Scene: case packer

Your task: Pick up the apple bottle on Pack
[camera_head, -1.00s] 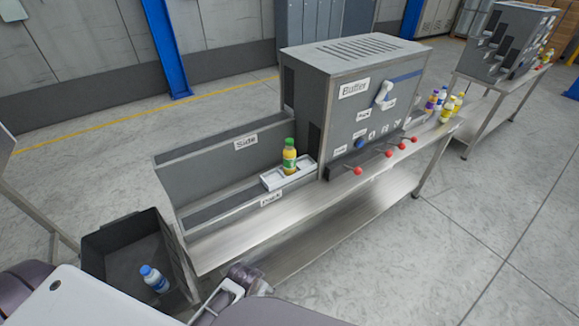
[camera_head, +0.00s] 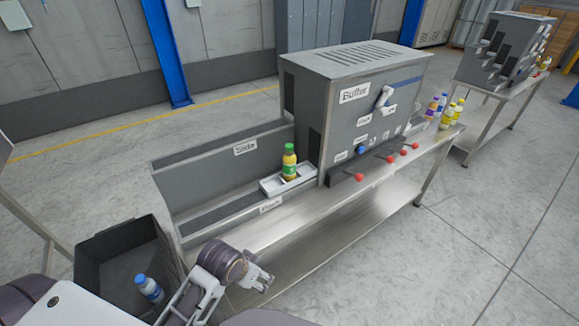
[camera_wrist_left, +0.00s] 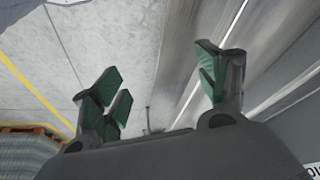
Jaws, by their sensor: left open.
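The apple bottle (camera_head: 289,162) has a green cap and a yellow-green label. It stands upright on the white tray (camera_head: 270,186) at the machine's left end, above the Pack label (camera_head: 270,205). My right gripper is not in view.
A dark bin (camera_head: 112,250) at lower left holds a blue-capped bottle (camera_head: 149,288). The grey Buffer machine (camera_head: 335,100) stands right of the tray, with red-knobbed levers (camera_head: 390,159) in front. Several bottles (camera_head: 452,113) stand at the bench's far end. A grey Side panel (camera_head: 215,170) rises behind the tray.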

